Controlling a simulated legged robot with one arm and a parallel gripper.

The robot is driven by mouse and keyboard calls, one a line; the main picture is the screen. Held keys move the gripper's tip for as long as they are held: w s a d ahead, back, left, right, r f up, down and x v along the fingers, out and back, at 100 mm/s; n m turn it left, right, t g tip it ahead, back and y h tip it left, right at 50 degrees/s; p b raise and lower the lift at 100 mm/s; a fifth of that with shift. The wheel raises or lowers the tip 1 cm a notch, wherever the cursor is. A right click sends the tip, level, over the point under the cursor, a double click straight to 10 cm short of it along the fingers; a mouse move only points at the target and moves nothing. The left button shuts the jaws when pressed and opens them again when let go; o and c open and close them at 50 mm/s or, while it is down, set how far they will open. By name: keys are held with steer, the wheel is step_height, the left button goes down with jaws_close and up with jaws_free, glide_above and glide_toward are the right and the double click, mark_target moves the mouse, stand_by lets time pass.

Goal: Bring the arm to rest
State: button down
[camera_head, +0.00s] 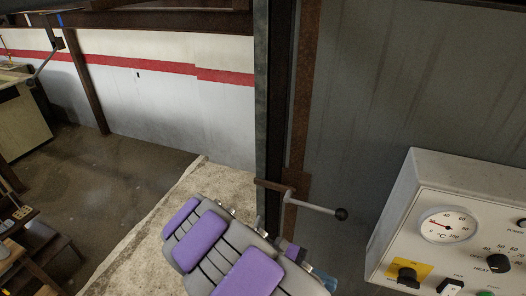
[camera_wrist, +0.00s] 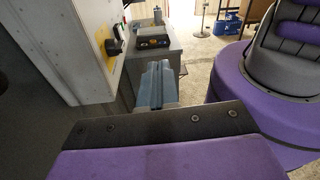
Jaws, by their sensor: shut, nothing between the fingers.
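My gripper (camera_wrist: 157,86) shows in the wrist view as two blue-grey fingers side by side, shut with nothing between them, beyond a dark plate with screws. A bluish tip of it (camera_head: 325,280) shows at the bottom of the head view, left of the white control box. My purple and grey body parts show at the bottom of the head view and at the right of the wrist view.
The white control box (camera_head: 470,215) with a dial and knobs is close on the right; its side also shows in the wrist view (camera_wrist: 85,50). A lever (camera_head: 312,205) with a black ball juts from a post. Open floor (camera_head: 90,170) lies at left.

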steer(key=s+d+f+m+g+y+b, duration=0.1)
steer(key=s+d+m+y+b, duration=0.45)
steer(key=s+m+y, duration=0.2)
steer(key=s+a+f+m+t+y+b, duration=0.4)
steer(key=s+f+m+t+y+b, duration=0.1)
steer(key=s+y, duration=0.3)
steer(key=shift+s+a+f+m+t+b, duration=0.2)
steer(key=shift+a+f+m+t+b, duration=0.1)
steer(key=shift+m+t+b, duration=0.45)
